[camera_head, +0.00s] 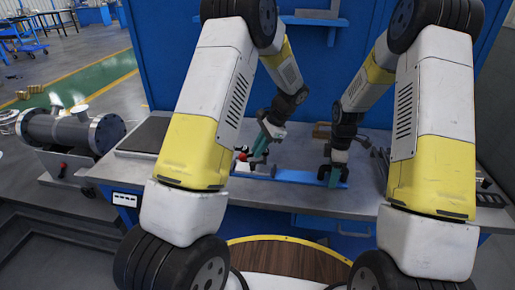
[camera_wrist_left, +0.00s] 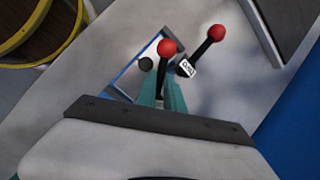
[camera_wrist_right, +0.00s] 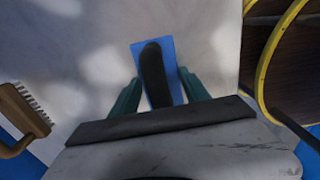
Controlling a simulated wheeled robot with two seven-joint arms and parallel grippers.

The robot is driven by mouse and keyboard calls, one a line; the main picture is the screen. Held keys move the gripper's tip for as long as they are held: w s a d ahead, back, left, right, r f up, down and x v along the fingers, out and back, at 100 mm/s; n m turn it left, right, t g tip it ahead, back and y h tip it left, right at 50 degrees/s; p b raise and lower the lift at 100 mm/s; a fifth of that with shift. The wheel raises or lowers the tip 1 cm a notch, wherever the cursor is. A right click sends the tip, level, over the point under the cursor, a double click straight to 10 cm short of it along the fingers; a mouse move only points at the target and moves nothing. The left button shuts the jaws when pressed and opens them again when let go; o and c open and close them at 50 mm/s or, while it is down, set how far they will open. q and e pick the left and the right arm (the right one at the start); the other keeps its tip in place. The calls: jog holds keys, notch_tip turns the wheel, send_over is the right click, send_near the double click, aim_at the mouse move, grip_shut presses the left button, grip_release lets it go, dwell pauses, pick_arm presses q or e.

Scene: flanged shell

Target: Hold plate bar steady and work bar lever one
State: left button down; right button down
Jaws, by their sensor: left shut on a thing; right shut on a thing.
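The blue plate bar (camera_head: 300,176) lies on the grey workbench. At its left end are two black levers with red ball knobs. In the left wrist view one red-knobbed lever (camera_wrist_left: 167,48) rises at the fingertips of my left gripper (camera_wrist_left: 161,90), which is shut on it. The other lever (camera_wrist_left: 207,43) leans away to the upper right, with a small white tag whose text I cannot read surely. In the right wrist view my right gripper (camera_wrist_right: 160,92) is shut on a black handle (camera_wrist_right: 153,75) on the blue plate. In the head view my right gripper (camera_head: 333,176) is at the bar's right end.
A wooden brush (camera_wrist_right: 22,120) lies on the bench left of the right gripper in its wrist view. A grey flanged shell (camera_head: 75,128) stands left of the bench. A dark flat panel (camera_head: 146,135) lies on the bench's left. A blue wall (camera_head: 180,60) is behind.

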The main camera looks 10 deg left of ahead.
pick_arm(q)
jog(key=n, duration=0.2)
jog(key=n+g, duration=0.1)
jog(key=d+n+g, duration=0.1)
jog(key=n, duration=0.1)
jog(key=shift+s+d+n+h, duration=0.1)
jog(key=shift+s+n+h, duration=0.2)
jog(key=shift+s+h, duration=0.1)
jog(key=shift+d+n+g+h, duration=0.3)
jog(key=shift+n+g+h, duration=0.05)
jog(key=shift+n, duration=0.65)
jog(key=shift+d+n+g+h, duration=0.25)
jog(key=shift+n+g+h, duration=0.1)
jog(key=shift+n, duration=0.65)
jog(key=c, duration=1.5)
grip_release()
jog(key=shift+s, duration=0.1)
jog(key=shift+o, duration=0.2)
jog(key=v, duration=1.2)
pick_arm(e)
jog(key=shift+c, duration=2.2)
grip_release()
